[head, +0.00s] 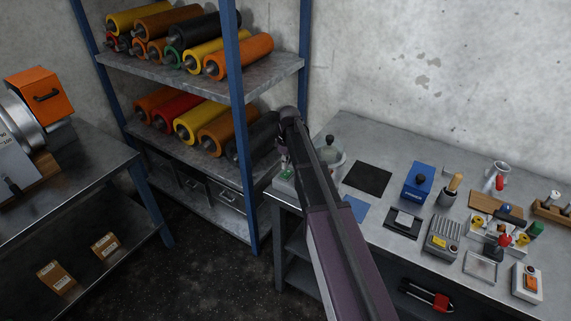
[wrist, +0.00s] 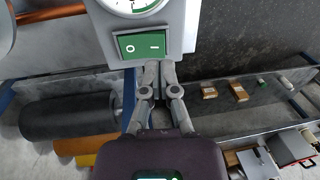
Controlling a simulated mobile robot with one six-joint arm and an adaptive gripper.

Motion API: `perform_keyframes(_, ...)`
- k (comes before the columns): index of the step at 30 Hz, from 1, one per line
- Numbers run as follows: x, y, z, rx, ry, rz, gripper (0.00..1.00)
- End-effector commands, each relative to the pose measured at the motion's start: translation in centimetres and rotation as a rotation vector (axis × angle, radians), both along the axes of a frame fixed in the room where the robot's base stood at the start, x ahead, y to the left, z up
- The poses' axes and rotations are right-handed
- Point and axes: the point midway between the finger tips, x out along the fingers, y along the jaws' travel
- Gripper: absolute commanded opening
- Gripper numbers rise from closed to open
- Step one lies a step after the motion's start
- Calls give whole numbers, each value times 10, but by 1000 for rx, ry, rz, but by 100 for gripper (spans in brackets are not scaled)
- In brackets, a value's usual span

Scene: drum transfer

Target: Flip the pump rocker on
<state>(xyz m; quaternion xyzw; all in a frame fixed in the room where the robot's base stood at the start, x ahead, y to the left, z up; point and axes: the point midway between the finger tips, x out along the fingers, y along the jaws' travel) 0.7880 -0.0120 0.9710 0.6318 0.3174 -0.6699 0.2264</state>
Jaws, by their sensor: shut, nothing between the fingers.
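The green pump rocker (wrist: 142,45), marked with a circle on the left and a bar on the right, sits in a dark frame on a pale housing in the wrist view. A round gauge (wrist: 135,5) is above it, cut off by the top edge. My gripper (wrist: 159,66) is shut and empty, its fingertips at the rocker's lower edge, nearer the bar side. I cannot tell whether they touch it or which side is pressed in. In the head view, my arm reaches to the bench's left end and partly hides that spot.
The grey bench (head: 360,134) holds a blue box (head: 417,181), a black mat (head: 367,178) and several small items to the right. A blue-post shelf (head: 237,100) with coloured rollers stands close left of my arm. A metal table (head: 60,180) is at far left.

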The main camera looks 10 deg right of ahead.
Motion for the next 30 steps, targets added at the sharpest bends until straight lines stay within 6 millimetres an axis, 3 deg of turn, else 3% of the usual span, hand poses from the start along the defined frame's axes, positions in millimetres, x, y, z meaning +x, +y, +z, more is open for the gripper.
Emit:
perform_keyframes(10, -3, 2, -26, 0, 0, 0, 0)
perform_keyframes(30, -4, 4, -31, -8, -8, 0, 0)
